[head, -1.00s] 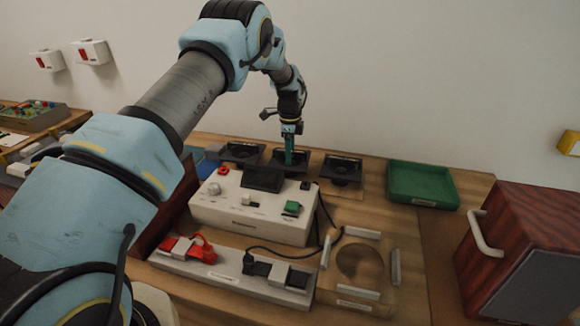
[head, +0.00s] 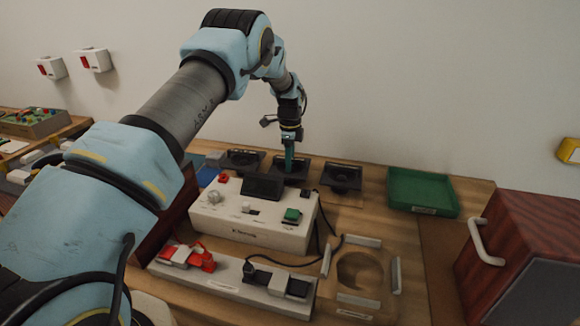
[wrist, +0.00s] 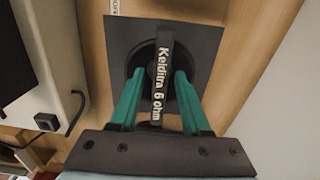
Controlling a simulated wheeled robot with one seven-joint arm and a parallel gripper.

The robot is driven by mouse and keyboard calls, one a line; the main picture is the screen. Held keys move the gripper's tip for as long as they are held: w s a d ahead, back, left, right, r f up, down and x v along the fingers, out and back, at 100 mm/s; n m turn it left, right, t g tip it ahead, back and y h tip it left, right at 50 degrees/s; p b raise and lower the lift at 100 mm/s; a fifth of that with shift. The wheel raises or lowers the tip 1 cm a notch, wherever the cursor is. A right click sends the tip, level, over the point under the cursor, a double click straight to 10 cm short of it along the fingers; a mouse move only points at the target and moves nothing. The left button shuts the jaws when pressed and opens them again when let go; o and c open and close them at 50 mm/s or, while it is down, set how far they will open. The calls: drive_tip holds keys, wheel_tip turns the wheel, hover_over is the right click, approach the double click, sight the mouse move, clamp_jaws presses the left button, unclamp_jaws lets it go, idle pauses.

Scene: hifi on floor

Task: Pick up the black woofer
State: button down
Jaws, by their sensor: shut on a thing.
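Three dark square speaker units stand in a row at the back of the wooden table. My gripper (head: 289,168) points straight down at the middle one, a black woofer (head: 303,170). In the wrist view the woofer (wrist: 203,45) shows a square black frame with a round cone and a raised bar marked "Keldítra 6 ohm". The teal fingers of my gripper (wrist: 154,88) are on either side of this bar and shut on it. The woofer appears at table level; whether it is clear of the surface I cannot tell.
Similar units sit to the left (head: 242,160) and right (head: 341,177). A white control box (head: 250,222) stands in front, with a power strip (head: 228,284) nearer. A green tray (head: 424,190) is at the right, beyond it a wooden cabinet (head: 525,245). A wall rises behind.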

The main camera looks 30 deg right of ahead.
wheel_tip(320, 180, up, 11)
drive_tip(key=b, duration=0.2)
idle(0.3)
